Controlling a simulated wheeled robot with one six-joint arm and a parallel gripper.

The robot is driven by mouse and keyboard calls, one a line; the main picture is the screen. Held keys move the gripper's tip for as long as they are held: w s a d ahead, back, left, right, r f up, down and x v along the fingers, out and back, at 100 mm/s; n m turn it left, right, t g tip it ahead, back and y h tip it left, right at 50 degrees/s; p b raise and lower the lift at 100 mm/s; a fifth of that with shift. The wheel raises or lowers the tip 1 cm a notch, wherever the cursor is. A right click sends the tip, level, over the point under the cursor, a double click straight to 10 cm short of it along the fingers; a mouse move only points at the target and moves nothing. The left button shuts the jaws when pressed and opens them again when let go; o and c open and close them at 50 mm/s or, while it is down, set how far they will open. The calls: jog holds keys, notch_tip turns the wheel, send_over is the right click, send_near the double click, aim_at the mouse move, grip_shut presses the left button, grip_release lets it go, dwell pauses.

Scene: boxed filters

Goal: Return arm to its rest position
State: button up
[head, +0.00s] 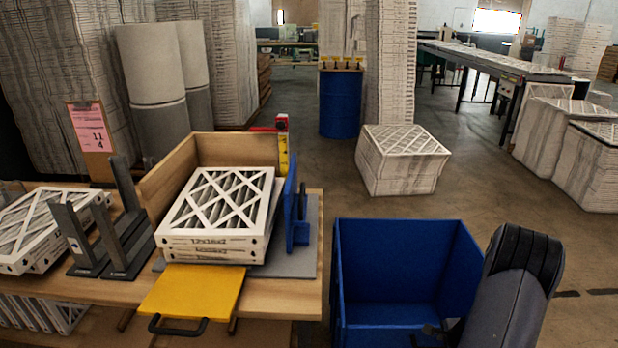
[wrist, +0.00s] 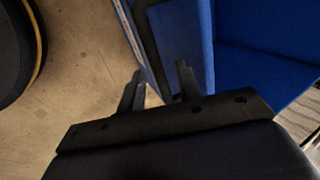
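My arm (head: 508,295) shows at the lower right of the head view, in front of the right side of the blue bin (head: 398,232). In the wrist view my gripper (wrist: 160,68) has its two dark fingers apart with nothing held between them. The blue bin also shows in the wrist view (wrist: 265,75), just beyond and to the right of the fingers. In the head view the gripper end is low, near the bottom edge, and only small dark parts of it show.
A wooden workbench (head: 95,290) on the left holds stacked filters (head: 218,205), grey upright brackets (head: 105,240) and a yellow board (head: 192,291) with a handle. A wrapped carton (head: 395,170) stands on the floor behind the bin. Open floor (head: 480,200) lies right of it.

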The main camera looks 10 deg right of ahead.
aim_at(440, 347)
jog(key=shift+x, duration=2.3)
jog(key=shift+s+r, duration=0.1)
jog(key=shift+r, duration=0.05)
jog(key=v, duration=1)
jog(key=x, duration=1)
jog(key=shift+f, duration=0.35)
jog(key=shift+s+a+b, duration=0.1)
jog(key=shift+s+b, duration=0.25)
jog(key=shift+b, duration=0.3)
jog(key=shift+s+a+r, duration=0.1)
jog(key=shift+s, duration=0.15)
